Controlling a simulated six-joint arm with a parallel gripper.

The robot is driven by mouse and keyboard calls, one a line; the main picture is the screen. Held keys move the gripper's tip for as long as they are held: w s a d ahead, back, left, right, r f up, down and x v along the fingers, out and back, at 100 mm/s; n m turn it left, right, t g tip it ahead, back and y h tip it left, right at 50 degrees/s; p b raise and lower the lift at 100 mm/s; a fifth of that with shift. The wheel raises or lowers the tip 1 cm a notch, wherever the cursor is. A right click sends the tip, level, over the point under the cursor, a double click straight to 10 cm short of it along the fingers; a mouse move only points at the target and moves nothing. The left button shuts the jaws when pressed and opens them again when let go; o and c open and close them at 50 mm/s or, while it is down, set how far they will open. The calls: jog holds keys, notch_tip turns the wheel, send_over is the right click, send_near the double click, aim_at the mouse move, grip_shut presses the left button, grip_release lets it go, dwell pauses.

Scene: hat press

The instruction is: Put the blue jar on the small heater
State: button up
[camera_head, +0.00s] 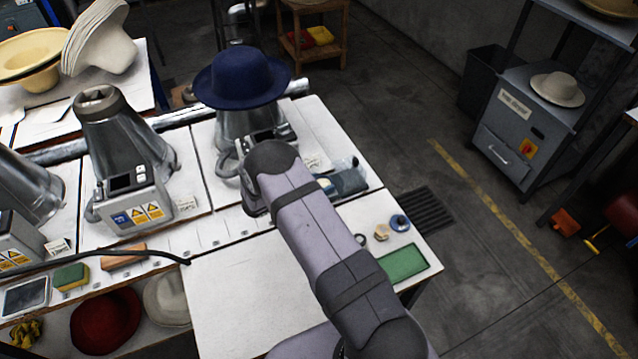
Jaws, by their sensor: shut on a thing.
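My gripper is not visible; my own arm, rising from the bottom right and bending near the blue hat, hides that part of the bench. No blue jar can be made out for certain. A small round blue thing (399,222) lies at the bench's right edge, too small to tell whether it is a jar. No small heater can be identified for certain. Metal cones with control boxes stand on the bench, one grey cone (118,130) at the left and one (248,124) under a dark blue hat (242,78).
A green tray (403,262) and a small tan piece (381,232) lie at the bench's right end. A blue-grey item (347,182) lies beyond my arm. The white bench top (235,295) is clear left of my arm. A sponge (71,276) and cable are at left.

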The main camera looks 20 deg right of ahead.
jog(key=shift+f, duration=0.15)
jog(key=o, duration=1.2)
jog(key=shift+o, duration=0.2)
jog(key=shift+a+r, duration=0.1)
jog(key=shift+r, duration=0.15)
jog(key=b+v, duration=0.3)
jog(key=v, duration=0.8)
jog(key=shift+s+a, duration=0.2)
jog(key=shift+a, duration=0.15)
